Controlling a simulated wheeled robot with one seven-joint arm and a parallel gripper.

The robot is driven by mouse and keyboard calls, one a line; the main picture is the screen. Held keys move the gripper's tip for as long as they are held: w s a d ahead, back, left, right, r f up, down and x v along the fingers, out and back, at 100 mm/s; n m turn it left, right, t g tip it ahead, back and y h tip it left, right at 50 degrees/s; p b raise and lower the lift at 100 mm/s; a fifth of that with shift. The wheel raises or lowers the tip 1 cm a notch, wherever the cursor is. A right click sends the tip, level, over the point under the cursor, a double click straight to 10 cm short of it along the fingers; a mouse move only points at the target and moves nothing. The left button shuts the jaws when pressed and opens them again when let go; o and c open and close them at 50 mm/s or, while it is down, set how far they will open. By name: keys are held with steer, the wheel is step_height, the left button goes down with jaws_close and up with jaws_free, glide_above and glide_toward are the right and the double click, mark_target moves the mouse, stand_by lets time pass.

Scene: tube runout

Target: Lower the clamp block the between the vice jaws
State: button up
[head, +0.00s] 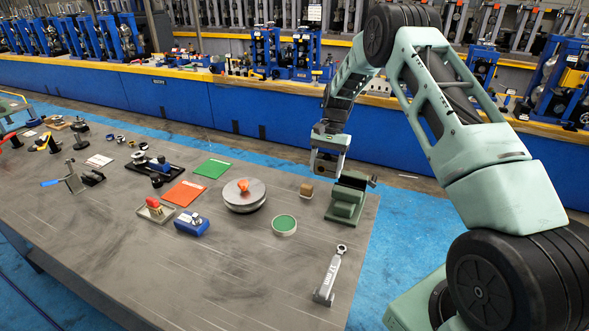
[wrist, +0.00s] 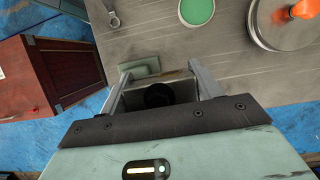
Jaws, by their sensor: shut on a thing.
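The green vice (head: 346,203) stands at the right end of the grey table. Part of its green body (wrist: 140,68) shows beyond the fingers in the wrist view. My gripper (head: 326,172) is above and slightly left of the vice in the head view. In the wrist view its fingers (wrist: 162,82) stand apart, shut on a grey block with a dark round part (wrist: 158,96), which I take to be the clamp block. The block's lower end and the gap between the vice jaws are hidden, so I cannot tell whether they touch.
A small brown block (head: 306,190) sits left of the vice. Nearby are a green-topped round tin (head: 284,225), a round metal plate (head: 244,203) with an orange piece, and a grey wrench-like tool (head: 329,278). A reddish cabinet (wrist: 70,62) shows left in the wrist view.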

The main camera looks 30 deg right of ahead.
steer(key=r+p, duration=0.1)
steer(key=p, duration=0.2)
glide_above(349, 187)
steer(key=w+d, duration=0.1)
steer(key=w, duration=0.1)
steer(key=shift+s+d, duration=0.3)
steer(key=shift+d, duration=0.15)
steer(key=shift+f+b, duration=1.75)
steer(key=shift+f, duration=0.95)
steer(key=shift+f, duration=0.15)
steer(key=shift+f+b, duration=0.9)
steer(key=shift+f, duration=0.25)
steer(key=o, duration=1.5)
steer(key=shift+r, duration=0.1)
